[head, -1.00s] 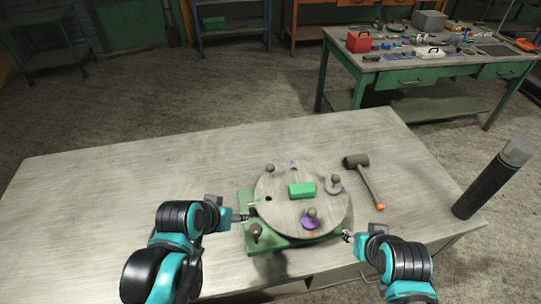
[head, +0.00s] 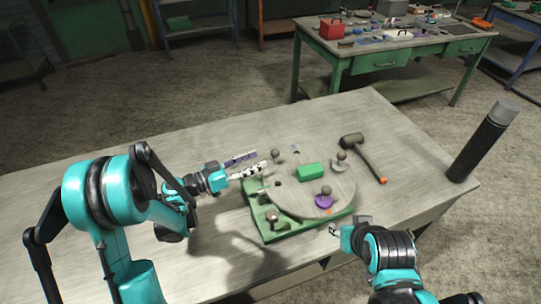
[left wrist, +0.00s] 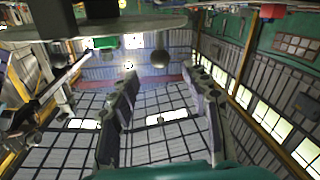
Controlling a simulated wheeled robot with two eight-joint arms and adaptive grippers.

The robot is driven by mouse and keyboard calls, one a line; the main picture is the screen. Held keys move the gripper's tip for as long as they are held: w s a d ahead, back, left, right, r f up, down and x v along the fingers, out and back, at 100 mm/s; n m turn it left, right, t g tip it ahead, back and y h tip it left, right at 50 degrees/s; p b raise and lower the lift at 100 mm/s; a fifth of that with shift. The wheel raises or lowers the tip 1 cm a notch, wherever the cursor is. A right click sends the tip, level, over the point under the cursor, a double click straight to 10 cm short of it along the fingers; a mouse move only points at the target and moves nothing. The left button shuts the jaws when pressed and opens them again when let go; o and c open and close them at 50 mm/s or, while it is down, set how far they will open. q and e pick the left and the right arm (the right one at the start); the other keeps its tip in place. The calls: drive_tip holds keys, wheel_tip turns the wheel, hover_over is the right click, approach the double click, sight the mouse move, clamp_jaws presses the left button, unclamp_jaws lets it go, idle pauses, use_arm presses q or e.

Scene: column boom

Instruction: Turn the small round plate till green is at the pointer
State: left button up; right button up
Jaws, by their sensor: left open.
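The small round grey plate (head: 290,190) sits on a green base (head: 300,231) on the table. An orange mark (head: 331,210) shows at the front rim. I cannot tell which part is the pointer. My left gripper (head: 254,164) is open and empty beside the far-left knob; its fingers show in the left wrist view (left wrist: 160,110). My right gripper (head: 335,231) is by the base's front right corner.
A mallet (head: 364,158) lies right of the plate. A dark cylinder (head: 482,145) stands at the table's right edge. Another knob (head: 271,217) stands on the base's front left. The table's left part is clear. A cluttered green bench (head: 400,55) stands behind.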

sight(276, 153)
use_arm(q)
drive_tip(key=b+x, duration=0.1)
drive_tip(key=x, duration=0.6)
drive_tip(key=shift+w+d+b, duration=0.2)
drive_tip(key=shift+d+b, duration=0.1)
drive_tip(key=shift+d, duration=0.05)
clamp_jaws()
drive_tip(key=shift+d, duration=0.1)
